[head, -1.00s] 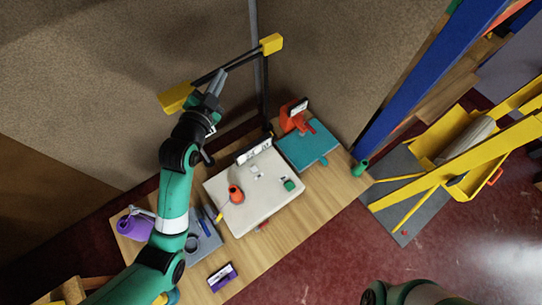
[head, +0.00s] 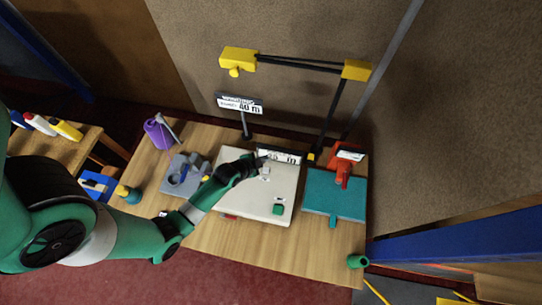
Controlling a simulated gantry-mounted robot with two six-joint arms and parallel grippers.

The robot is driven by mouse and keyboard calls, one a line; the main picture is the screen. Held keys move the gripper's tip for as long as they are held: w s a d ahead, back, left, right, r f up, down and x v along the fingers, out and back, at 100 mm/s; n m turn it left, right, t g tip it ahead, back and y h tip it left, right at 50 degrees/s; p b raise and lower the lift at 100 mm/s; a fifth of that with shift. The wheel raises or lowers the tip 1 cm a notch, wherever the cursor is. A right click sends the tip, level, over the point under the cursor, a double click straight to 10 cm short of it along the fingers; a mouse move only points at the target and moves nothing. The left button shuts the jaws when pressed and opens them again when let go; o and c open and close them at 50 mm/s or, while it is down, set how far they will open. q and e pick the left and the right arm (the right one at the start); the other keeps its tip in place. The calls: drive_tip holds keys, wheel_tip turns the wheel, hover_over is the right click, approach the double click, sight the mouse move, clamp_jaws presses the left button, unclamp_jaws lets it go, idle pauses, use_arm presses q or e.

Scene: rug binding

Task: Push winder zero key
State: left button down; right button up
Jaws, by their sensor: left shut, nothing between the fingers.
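The winder appears to be the white flat unit (head: 254,205) on the wooden table, with a display (head: 279,156) at its back edge. A green block-like key (head: 278,209) sits near its front right, and a small grey-white piece (head: 265,172) lies just in front of the display. I cannot read which one is the zero key. My left gripper (head: 257,164) is shut and empty over the back left of the unit, close to the grey-white piece and display. Whether it touches anything is unclear. My arm hides part of the unit's left side. My right gripper is out of view.
A teal scale-like plate (head: 335,196) with a red stand (head: 343,170) is to the right. A yellow-ended black frame (head: 333,110) and a sign (head: 240,104) rise behind. A purple spool (head: 158,133) and a grey fixture (head: 183,175) stand left.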

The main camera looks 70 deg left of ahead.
use_arm(q)
drive_tip(key=shift+s+a+f, duration=0.1)
drive_tip(key=shift+a, duration=0.15)
drive_tip(key=b, duration=0.8)
hover_over(264, 171)
wheel_tip(264, 171, down, 8)
drive_tip(key=shift+d+r, duration=0.1)
drive_tip(key=shift+f, duration=0.5)
idle(1.2)
drive_tip(key=shift+f+b, duration=0.4)
drive_tip(key=shift+b, duration=0.1)
